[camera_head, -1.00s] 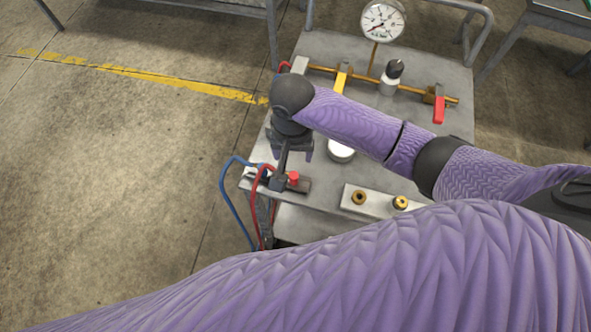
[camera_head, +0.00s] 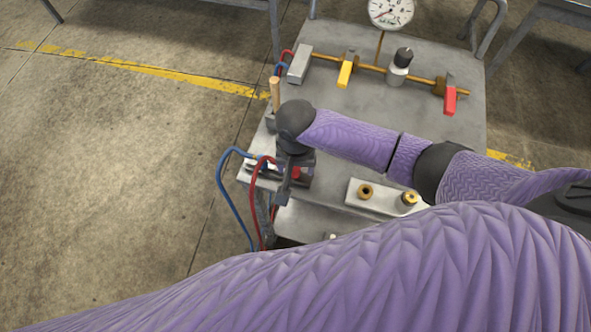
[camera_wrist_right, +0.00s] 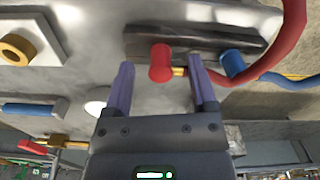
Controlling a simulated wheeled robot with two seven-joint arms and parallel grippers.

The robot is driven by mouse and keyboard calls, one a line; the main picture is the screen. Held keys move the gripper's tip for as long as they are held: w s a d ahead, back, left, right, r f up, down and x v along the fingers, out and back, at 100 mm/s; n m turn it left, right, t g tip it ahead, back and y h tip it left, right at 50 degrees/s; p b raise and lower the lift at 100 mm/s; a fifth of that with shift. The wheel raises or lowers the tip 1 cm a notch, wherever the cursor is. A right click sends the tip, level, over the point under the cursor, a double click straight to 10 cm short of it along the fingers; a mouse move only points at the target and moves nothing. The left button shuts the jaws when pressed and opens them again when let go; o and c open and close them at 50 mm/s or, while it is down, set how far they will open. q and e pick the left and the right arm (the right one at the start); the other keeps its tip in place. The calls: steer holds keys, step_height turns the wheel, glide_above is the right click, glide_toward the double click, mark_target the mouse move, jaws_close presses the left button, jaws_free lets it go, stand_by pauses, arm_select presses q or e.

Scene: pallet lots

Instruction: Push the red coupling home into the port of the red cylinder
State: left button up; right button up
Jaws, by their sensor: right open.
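The red cylinder (camera_wrist_right: 160,62) stands on a dark block at the table's near left corner. In the wrist view a short brass piece (camera_wrist_right: 180,71) shows at its side, in line with the red hose (camera_wrist_right: 287,45). The coupling end of that hose is partly hidden behind a finger, and I cannot tell how deep it sits. My right gripper (camera_wrist_right: 162,90) is open, its fingers on either side of the red cylinder, apparently holding nothing. In the head view the right gripper (camera_head: 292,170) is low over this block and partly covers the red cylinder (camera_head: 297,174). My left gripper is out of view.
A blue cylinder (camera_wrist_right: 232,62) with a blue hose (camera_head: 220,185) is close beside the right-hand finger. A pale plate (camera_head: 353,203) with two brass fittings lies to the right. Behind are a brass pipe with yellow (camera_head: 345,74) and red (camera_head: 450,100) handles and a gauge (camera_head: 391,12).

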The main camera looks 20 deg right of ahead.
steer(key=shift+f, duration=0.5)
jaws_close()
steer(key=shift+r, duration=0.1)
step_height(320, 180, up, 9)
steer(key=p, duration=0.4)
steer(key=shift+r, duration=0.1)
steer(key=shift+r+p, duration=0.3)
steer(key=shift+r, duration=0.1)
